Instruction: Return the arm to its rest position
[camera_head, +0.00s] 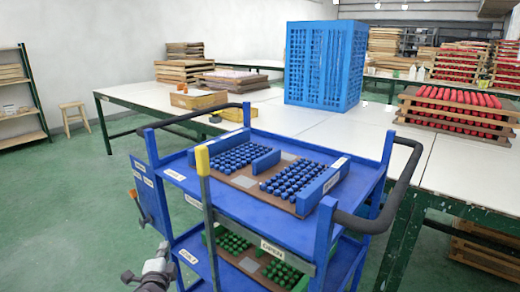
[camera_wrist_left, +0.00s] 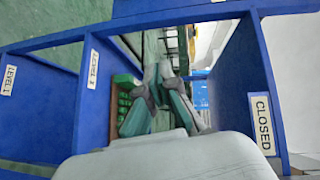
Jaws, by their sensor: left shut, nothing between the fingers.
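My left gripper (camera_head: 160,260) is at the lower left of the head view, low beside the left side of the blue cart (camera_head: 222,206). Its fingers are shut and empty. In the left wrist view the closed fingers (camera_wrist_left: 163,78) point toward the cart's blue frame, which carries "LEVEL" and "CLOSED" labels. I cannot tell whether they touch it. My right gripper is in neither view.
The cart's top tray holds blue pieces (camera_head: 296,181), and a lower level holds green pieces (camera_head: 283,274). A yellow-tipped lever (camera_head: 202,160) stands at its front. Long white tables (camera_head: 395,137) carry a blue crate (camera_head: 325,65) and racks of red pieces (camera_head: 455,108). Green floor is open at left.

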